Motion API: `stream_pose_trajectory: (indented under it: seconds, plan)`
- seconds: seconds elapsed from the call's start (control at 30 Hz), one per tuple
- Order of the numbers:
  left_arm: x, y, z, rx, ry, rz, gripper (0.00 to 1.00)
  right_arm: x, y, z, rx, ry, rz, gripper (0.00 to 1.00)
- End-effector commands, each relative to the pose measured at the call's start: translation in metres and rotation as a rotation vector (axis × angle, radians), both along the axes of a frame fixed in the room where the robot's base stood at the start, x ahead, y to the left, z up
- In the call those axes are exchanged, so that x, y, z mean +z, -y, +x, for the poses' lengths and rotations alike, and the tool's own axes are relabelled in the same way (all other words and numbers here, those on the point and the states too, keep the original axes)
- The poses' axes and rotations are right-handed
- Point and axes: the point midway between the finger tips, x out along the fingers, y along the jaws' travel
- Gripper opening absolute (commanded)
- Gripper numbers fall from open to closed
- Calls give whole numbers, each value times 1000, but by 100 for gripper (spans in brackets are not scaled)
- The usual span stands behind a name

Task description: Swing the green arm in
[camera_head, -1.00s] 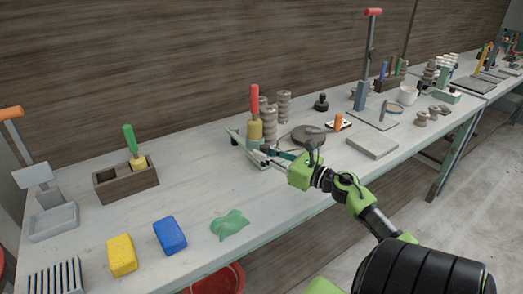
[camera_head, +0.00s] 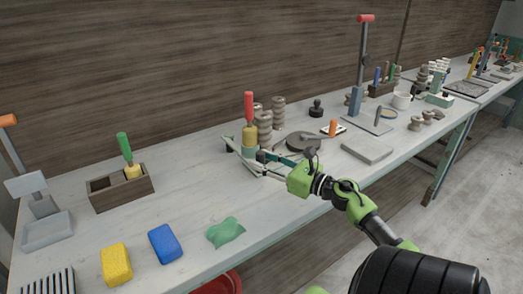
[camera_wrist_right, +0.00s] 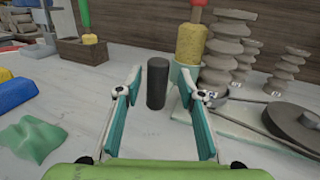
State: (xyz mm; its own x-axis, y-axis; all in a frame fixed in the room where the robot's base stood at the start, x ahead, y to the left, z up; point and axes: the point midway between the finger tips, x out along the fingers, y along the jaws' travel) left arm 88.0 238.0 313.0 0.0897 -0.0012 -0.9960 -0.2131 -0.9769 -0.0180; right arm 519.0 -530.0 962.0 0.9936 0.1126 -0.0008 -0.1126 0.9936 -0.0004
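A pale green device (camera_head: 229,144) stands on the bench with a yellow cylinder (camera_head: 250,137) and a red handle (camera_head: 249,106) above it. In the right wrist view the yellow cylinder (camera_wrist_right: 191,44) is just beyond the right finger. A dark upright cylinder (camera_wrist_right: 157,83) shows between the two fingers, and I cannot tell what it is fixed to. My right gripper (camera_head: 258,165) is open beside the device, and its teal fingers (camera_wrist_right: 158,105) stand wide apart on either side of the dark cylinder without visible contact. My left gripper is out of view.
Stacked grey clay discs (camera_head: 278,113) and a round dark plate (camera_head: 305,141) are close behind and right of the gripper. A grey slab (camera_head: 367,151) lies right. A green lump (camera_head: 226,232), blue block (camera_head: 165,243) and yellow block (camera_head: 116,264) lie at front left.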

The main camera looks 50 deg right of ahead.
Motion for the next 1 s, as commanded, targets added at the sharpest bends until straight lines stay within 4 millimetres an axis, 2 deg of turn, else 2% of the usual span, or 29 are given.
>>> stream_pose_trajectory:
  seconds: [0.3, 0.5, 0.7, 1.0]
  plan:
    - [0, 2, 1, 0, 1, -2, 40, -2, 9, -66, -5, -3, 2, 36]
    - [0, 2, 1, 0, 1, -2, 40, -1, 13, -98, -5, -2, 1, 36]
    - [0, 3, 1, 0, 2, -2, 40, -1, 14, -110, -4, -1, 0, 36]
    - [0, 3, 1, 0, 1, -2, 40, 0, 14, -110, -3, -1, -1, 36]
